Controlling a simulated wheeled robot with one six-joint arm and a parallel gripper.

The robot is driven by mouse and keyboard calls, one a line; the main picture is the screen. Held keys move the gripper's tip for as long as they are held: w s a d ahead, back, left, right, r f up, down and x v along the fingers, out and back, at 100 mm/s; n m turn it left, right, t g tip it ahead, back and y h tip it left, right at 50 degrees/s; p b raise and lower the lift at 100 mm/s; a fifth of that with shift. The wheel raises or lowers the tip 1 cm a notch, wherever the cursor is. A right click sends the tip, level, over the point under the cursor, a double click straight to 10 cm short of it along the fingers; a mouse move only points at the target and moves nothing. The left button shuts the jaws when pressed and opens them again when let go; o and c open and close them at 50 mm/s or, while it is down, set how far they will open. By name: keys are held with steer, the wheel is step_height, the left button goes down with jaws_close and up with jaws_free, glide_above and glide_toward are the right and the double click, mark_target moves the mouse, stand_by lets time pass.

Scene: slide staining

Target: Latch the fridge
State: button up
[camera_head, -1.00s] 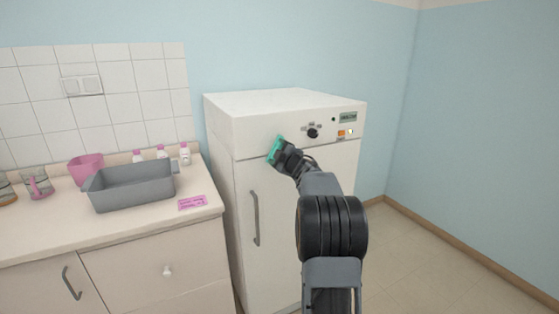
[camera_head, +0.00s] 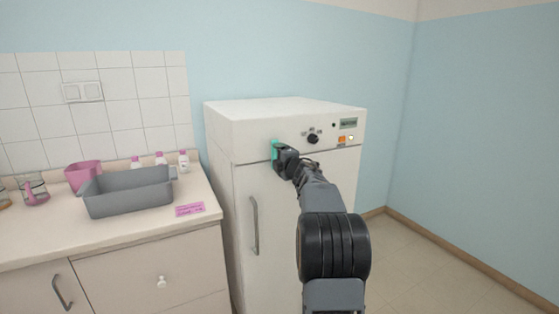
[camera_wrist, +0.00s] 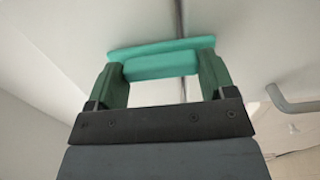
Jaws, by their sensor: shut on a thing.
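The white fridge (camera_head: 245,125) stands right of the counter. Its door (camera_head: 285,210), with a grey handle (camera_head: 254,225), looks shut below the control panel. A teal latch piece (camera_head: 274,150) sits upright at the seam between panel and door. My gripper (camera_head: 277,153) is at it. In the wrist view, my gripper (camera_wrist: 161,72) has its two green fingers at either end of the teal latch (camera_wrist: 160,58), shut on it. The latch lies across the seam there. Its mount is hidden, so I cannot tell whether it is fully engaged.
The fridge's panel carries a black knob (camera_head: 313,138) and a small display (camera_head: 348,123). On the counter (camera_head: 120,228) at left are a grey basin (camera_head: 128,196), a pink container (camera_head: 83,174) and small bottles (camera_head: 160,158). Floor (camera_head: 425,255) is clear at right.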

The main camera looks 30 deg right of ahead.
stand_by(0.3)
steer(key=o, duration=0.9)
steer(key=s, duration=0.4)
steer(key=s+a+b, duration=0.1)
steer(key=s, duration=0.4)
steer(key=s+a, duration=0.1)
steer(key=s, duration=0.3)
steer(key=shift+s, duration=0.35)
